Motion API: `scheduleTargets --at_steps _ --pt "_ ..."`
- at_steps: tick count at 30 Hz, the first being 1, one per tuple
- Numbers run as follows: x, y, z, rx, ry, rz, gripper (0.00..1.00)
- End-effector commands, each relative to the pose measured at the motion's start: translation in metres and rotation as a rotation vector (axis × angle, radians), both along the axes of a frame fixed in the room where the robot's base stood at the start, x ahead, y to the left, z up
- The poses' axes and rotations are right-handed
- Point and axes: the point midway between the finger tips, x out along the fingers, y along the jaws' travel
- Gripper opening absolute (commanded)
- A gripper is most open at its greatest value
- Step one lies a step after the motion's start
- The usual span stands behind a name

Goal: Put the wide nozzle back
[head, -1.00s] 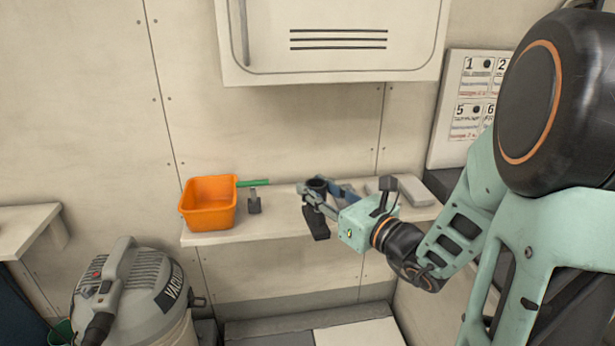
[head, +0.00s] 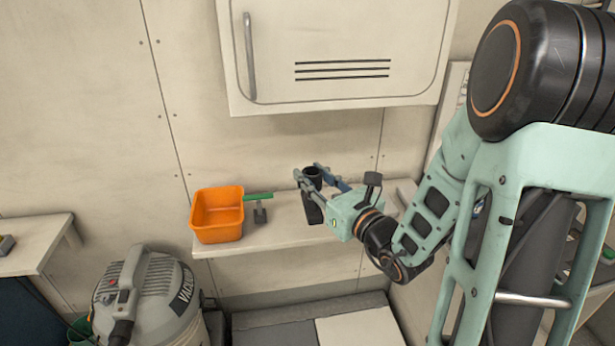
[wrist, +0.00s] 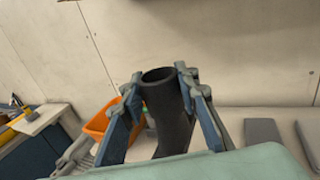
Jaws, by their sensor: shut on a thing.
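The wide nozzle (head: 313,208) is a black tube with a round open top; its lower end shows in front of the shelf in the head view. My gripper (head: 308,175) is shut on its upper part, one finger on each side. In the wrist view the nozzle (wrist: 170,120) stands up between the blue-grey fingers of my gripper (wrist: 160,90), and its lower end is hidden behind my gripper's body. I cannot tell how far its foot is from the shelf.
An orange bin (head: 218,232) and a green-handled tool (head: 259,205) are on the left of the wall shelf (head: 280,238). Grey blocks (wrist: 263,132) lie on the shelf's right. A cabinet (head: 340,85) hangs above. A vacuum (head: 150,295) stands below left.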

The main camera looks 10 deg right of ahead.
Motion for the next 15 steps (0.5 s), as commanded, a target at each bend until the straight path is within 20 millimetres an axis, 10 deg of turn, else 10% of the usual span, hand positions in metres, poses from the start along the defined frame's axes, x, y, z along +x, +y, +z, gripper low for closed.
scheduleTargets --at_steps 15 --pt "0.081 -0.010 -0.047 0.002 0.002 0.000 0.00"
